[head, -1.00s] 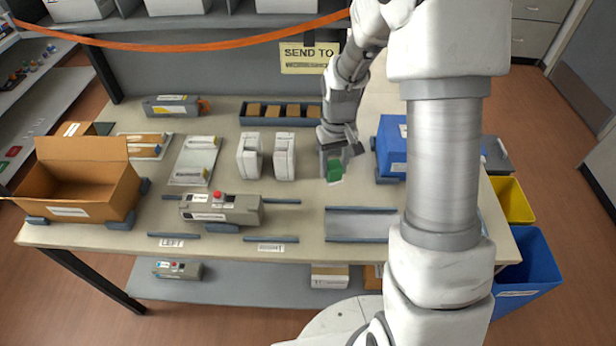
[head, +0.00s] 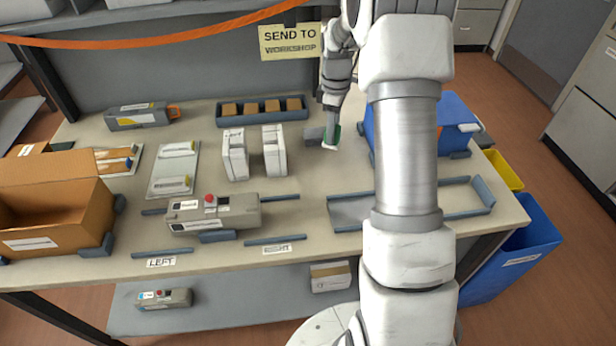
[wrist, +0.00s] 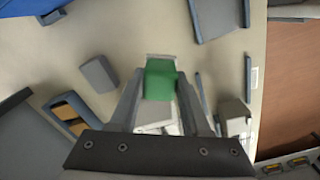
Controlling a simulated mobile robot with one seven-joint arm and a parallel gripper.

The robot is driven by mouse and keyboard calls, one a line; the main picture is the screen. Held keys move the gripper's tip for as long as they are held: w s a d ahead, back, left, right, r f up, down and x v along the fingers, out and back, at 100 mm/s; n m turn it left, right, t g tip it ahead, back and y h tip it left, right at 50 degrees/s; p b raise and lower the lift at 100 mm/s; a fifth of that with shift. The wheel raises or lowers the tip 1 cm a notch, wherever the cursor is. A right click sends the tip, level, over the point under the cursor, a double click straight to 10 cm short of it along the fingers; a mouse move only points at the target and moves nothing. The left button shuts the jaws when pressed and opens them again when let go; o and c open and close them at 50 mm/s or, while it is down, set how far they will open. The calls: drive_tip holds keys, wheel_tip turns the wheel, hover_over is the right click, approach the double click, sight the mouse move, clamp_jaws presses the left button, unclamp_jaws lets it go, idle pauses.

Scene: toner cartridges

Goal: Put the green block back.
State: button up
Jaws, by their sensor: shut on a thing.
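The green block (wrist: 160,80) is held between the two fingers of my gripper (wrist: 161,98), seen from above in the wrist view. In the head view my gripper (head: 331,136) hangs over the worktable, right of the two upright white cartridges (head: 254,152). A pale surface shows below the block in the wrist view. A loose grey block (wrist: 97,74) lies on the table beside the gripper.
A dark tray with several brown blocks (head: 262,113) stands behind the white cartridges. A blue bin (head: 448,112) is at the right behind my arm. A grey cartridge (head: 213,214) and an open cardboard box (head: 52,240) are at the left. A low-edged grey tray (head: 350,210) lies in front.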

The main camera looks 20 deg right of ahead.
drive_tip(key=w+d+f+n+b, duration=0.2)
drive_tip(key=d+n+b, duration=0.25)
drive_tip(key=d, duration=0.35)
drive_tip(key=shift+n, duration=0.45)
drive_tip(key=w+a+f, duration=0.1)
drive_tip(key=a+f, duration=0.1)
drive_tip(key=a, duration=0.1)
drive_tip(key=w+a+f, duration=0.1)
drive_tip(key=a+f, duration=0.1)
drive_tip(key=a, duration=0.2)
drive_tip(key=w+a+f, duration=0.1)
drive_tip(key=a+f, duration=0.1)
drive_tip(key=a, duration=0.2)
drive_tip(key=shift+f, duration=0.25)
drive_tip(key=shift+f+b, duration=0.3)
drive_tip(key=shift+f, duration=1.65)
drive_tip(key=shift+f, duration=0.15)
drive_tip(key=o, duration=1.2)
